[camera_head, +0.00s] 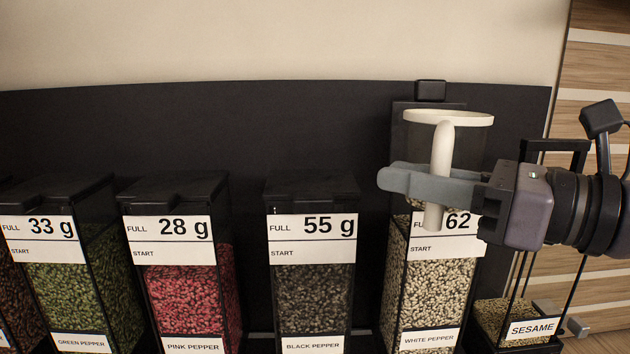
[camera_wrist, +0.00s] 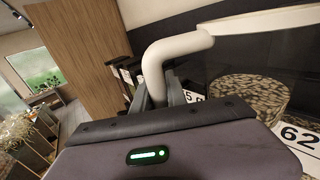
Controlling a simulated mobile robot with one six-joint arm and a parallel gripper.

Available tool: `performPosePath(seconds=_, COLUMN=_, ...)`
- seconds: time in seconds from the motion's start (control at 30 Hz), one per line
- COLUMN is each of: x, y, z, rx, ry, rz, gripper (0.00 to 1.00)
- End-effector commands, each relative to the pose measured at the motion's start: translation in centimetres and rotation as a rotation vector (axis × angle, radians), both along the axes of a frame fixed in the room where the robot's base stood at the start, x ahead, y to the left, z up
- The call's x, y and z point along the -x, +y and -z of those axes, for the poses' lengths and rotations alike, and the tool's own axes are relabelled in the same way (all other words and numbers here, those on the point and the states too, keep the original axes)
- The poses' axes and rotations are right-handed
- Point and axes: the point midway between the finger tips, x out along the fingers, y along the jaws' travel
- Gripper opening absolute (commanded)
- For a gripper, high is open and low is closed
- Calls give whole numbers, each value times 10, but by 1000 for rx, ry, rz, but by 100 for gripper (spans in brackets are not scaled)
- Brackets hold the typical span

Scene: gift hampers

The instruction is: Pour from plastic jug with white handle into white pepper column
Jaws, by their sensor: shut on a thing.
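The plastic jug (camera_head: 472,140) is clear with a white rim and a white handle (camera_head: 441,165). It looks upright in the head view, just above and in front of the white pepper column (camera_head: 436,290). My gripper (camera_head: 400,180) is shut on the jug's white handle, coming in from the right. The handle also shows in the wrist view (camera_wrist: 170,60), between the fingers. The column is labelled WHITE PEPPER and "62" and holds pale speckled peppercorns. The jug and gripper hide its upper part.
Columns of black pepper (camera_head: 315,295), pink pepper (camera_head: 190,290) and green pepper (camera_head: 75,285) stand to the left with dark lids. A low sesame container (camera_head: 500,322) stands at the right, beneath my arm. A dark panel (camera_head: 250,130) rises behind the row.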

Motion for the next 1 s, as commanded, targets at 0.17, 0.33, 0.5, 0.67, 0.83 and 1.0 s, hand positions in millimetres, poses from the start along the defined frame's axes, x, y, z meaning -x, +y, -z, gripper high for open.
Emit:
performPosePath(seconds=0.17, x=0, y=0, z=-2, rx=-1, ry=-1, rz=0, gripper=0)
performPosePath(seconds=0.33, x=0, y=0, z=-13, rx=0, ry=0, rz=0, gripper=0)
performPosePath(seconds=0.5, x=0, y=0, z=-38, rx=0, ry=0, rz=0, gripper=0)
performPosePath(seconds=0.67, x=0, y=0, z=-54, rx=0, ry=0, rz=0, gripper=0)
performPosePath(seconds=0.83, x=0, y=0, z=-52, rx=-1, ry=1, rz=0, gripper=0)
performPosePath(seconds=1.0, x=0, y=0, z=-51, rx=-1, ry=1, rz=0, gripper=0)
